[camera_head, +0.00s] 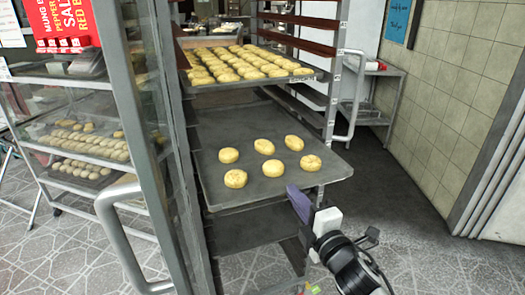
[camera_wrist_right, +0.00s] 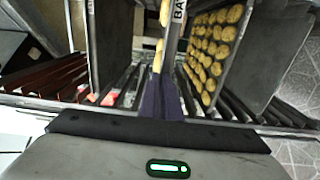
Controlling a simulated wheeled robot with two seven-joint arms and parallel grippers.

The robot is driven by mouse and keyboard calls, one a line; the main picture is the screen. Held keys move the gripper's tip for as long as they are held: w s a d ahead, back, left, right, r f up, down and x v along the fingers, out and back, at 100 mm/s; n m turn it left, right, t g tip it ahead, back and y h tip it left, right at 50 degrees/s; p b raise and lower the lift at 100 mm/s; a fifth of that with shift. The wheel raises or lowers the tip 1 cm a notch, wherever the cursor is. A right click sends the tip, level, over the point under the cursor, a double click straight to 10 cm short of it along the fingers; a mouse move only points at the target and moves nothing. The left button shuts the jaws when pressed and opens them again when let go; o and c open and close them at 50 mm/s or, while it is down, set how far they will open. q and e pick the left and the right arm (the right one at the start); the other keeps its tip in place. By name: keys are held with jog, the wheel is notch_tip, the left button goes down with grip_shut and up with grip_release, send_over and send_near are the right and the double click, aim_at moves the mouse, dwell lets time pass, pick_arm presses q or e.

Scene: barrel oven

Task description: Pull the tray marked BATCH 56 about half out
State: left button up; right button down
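A dark tray (camera_head: 270,188) with several round buns sits in the middle of the rack in the head view, jutting out towards me. My right gripper (camera_head: 300,206) is at its front edge. In the right wrist view the purple fingers (camera_wrist_right: 161,98) are close together on the thin edge of a tray (camera_wrist_right: 172,45), seen edge-on. A label on that edge begins "BA"; the rest cannot be read. Another tray (camera_head: 240,84), full of buns in rows, sits above and carries a small label too far to read. My left gripper is not in view.
The rack's post (camera_head: 335,95) stands right of the trays. A glass-sided cabinet with a big metal handle (camera_head: 125,240) stands close on the left. A tiled wall (camera_head: 460,90) is on the right. The floor (camera_head: 420,240) at front right is clear.

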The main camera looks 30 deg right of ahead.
jog(key=v, duration=0.6)
jog(key=c, duration=1.9)
grip_release()
jog(key=shift+s, duration=0.1)
jog(key=b+v, duration=0.1)
jog(key=v, duration=0.7)
